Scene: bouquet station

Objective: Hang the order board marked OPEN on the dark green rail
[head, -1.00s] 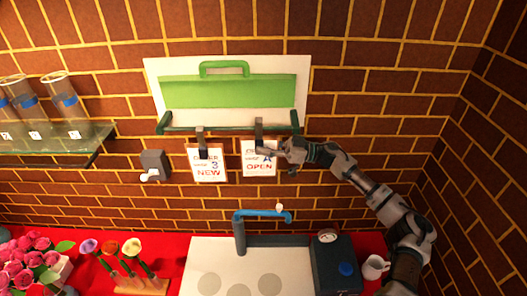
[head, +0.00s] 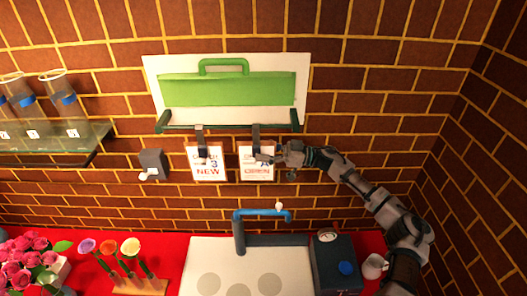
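The order board marked OPEN (head: 257,174) is a white card with red lettering, now blurred, under a dark hook piece (head: 256,132). Its hook overlaps the dark green rail (head: 228,128) near the rail's right end; I cannot tell whether it bears on the rail. My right gripper (head: 264,158) reaches in from the right, its fingers at the board's upper part and covering some of the print. It appears shut on the board, though the fingertips are small. My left gripper is not in view.
A second board marked NEW (head: 208,172) hangs on the rail just left. A white panel with a green sign (head: 228,89) is above. A grey wall box (head: 152,162), glass shelf (head: 60,142) and blue-topped pipe (head: 262,212) are nearby. Flowers (head: 30,262) stand lower left.

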